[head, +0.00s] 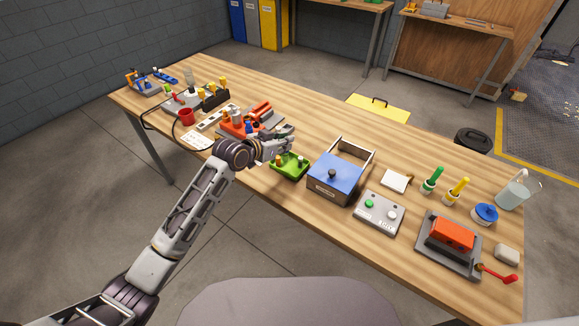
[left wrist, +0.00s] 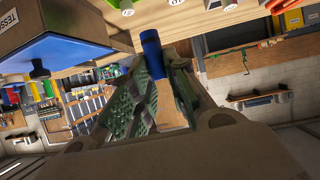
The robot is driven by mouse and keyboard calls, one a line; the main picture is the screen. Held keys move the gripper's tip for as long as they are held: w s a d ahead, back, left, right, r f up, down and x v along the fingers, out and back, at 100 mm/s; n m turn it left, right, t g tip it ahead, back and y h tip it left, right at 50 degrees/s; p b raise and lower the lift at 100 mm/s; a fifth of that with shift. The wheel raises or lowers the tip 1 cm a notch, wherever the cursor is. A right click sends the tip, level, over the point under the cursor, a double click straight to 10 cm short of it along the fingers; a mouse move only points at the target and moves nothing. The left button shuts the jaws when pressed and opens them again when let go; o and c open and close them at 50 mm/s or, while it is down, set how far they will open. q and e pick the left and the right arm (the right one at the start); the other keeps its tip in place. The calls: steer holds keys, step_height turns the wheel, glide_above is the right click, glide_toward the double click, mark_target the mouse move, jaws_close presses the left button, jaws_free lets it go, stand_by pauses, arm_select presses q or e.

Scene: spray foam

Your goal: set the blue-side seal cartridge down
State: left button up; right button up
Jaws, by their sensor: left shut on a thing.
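My left gripper (head: 284,141) is over the back edge of the green tray (head: 291,172), beside the orange rack. In the left wrist view, my left gripper (left wrist: 160,80) has its green-padded fingers closed around a blue cylinder (left wrist: 151,48), which appears to be the blue-side seal cartridge. Its blue end sticks out past the fingertips; the rest is hidden between them. In the head view the gripper hides the cartridge. Whether it touches anything beneath cannot be told. The green tray holds small yellowish and dark parts. My right gripper is not in view.
The orange rack (head: 262,110) with several upright parts stands behind my gripper. A blue-topped box (head: 335,174) with a black knob stands right of the green tray. A grey button panel (head: 380,212) is further right. A power strip (head: 214,119) lies left of the rack.

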mark_target(284, 162)
arm_select(q)
steer(key=shift+f, duration=3.15)
steer(key=shift+f, duration=1.9)
steer(key=shift+f, duration=0.15)
steer(key=o, duration=0.6)
steer(key=shift+c, duration=0.2)
steer(key=shift+r, duration=0.2)
steer(key=v, duration=1.2)
